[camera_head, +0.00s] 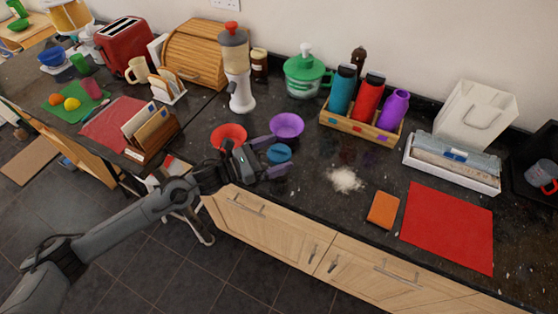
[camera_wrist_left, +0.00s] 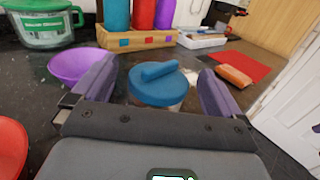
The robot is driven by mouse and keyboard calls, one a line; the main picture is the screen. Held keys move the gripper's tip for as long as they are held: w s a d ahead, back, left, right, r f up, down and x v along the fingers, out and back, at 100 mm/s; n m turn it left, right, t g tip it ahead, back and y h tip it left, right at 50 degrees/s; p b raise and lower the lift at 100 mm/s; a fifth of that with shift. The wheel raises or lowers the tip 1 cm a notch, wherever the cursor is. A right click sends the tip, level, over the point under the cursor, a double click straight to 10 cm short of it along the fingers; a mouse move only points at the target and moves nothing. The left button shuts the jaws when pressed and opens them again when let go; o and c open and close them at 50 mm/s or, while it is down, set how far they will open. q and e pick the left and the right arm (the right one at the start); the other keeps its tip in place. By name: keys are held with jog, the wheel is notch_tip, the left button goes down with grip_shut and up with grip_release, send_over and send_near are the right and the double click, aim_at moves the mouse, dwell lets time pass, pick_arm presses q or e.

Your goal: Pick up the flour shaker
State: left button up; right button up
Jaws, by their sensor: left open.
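The flour shaker appears to be the small jar with a blue lid (camera_head: 279,153) on the dark granite counter; in the wrist view its blue lid (camera_wrist_left: 158,84) has a raised bar across the top and a pale body below. My left gripper (camera_head: 270,156) is open, with one finger on each side of the jar. In the wrist view the left gripper (camera_wrist_left: 157,88) shows clear gaps between both fingers and the lid. The jar's lower body is mostly hidden by my gripper. My right gripper is not in view.
A purple bowl (camera_head: 287,125) and a red bowl (camera_head: 228,136) stand close to the gripper. White powder (camera_head: 346,180) lies on the counter to the right, with an orange sponge (camera_head: 383,210) and red mat (camera_head: 448,227) beyond. A wooden bottle rack (camera_head: 361,128) stands behind.

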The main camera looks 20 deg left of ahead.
pick_arm(q)
jog(key=shift+w+d, duration=0.5)
jog(key=shift+w, duration=0.05)
jog(key=c, duration=1.4)
jog(key=shift+c, duration=0.5)
jog(key=shift+r, duration=0.1)
